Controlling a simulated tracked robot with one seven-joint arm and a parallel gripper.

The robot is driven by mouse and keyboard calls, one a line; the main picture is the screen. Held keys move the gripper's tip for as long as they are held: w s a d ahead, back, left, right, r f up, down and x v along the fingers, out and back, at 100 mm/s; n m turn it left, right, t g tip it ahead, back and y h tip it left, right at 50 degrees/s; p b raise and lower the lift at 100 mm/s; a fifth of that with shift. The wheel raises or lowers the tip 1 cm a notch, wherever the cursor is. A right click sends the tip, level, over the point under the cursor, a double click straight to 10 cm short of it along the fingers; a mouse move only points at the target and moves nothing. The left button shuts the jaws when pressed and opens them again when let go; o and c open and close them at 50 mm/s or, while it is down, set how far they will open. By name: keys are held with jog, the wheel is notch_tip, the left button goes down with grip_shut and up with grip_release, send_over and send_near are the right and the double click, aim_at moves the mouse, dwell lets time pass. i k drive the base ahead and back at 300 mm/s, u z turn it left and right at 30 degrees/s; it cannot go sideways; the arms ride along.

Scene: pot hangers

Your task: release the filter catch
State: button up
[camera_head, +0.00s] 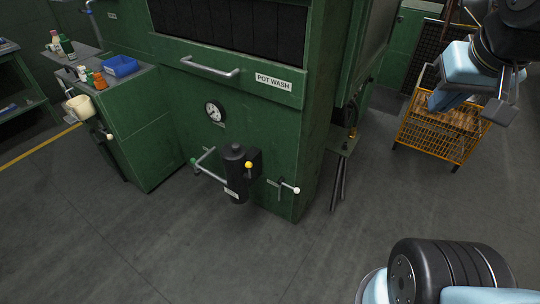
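A dark cylindrical housing (236,175) with a small unreadable label stands at the front of the green pot wash machine, low down. A yellow knob (249,165) sits on its right side; I cannot tell for sure that this is the filter catch. A short lever with a white ball end (290,188) is on the panel to the right of the housing. My gripper (499,108) appears at the upper right, grey and partly merged with my arm. It is well to the right of the housing and touches nothing there. Its finger opening cannot be made out.
The green pot wash machine (165,70) has a long handle (210,68) and a gauge (214,111). A side counter (135,76) with a blue bin (121,66) and bottles is at left. A yellow wire cart (430,125) stands behind my gripper.

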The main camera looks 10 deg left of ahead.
aim_at(249, 164)
jog(key=u, duration=2.05)
jog(key=i, duration=0.1)
jog(key=z, duration=3.4)
jog(key=k, duration=1.6)
jog(key=u, duration=1.1)
jog(key=i, duration=1)
jog(key=u, duration=0.05)
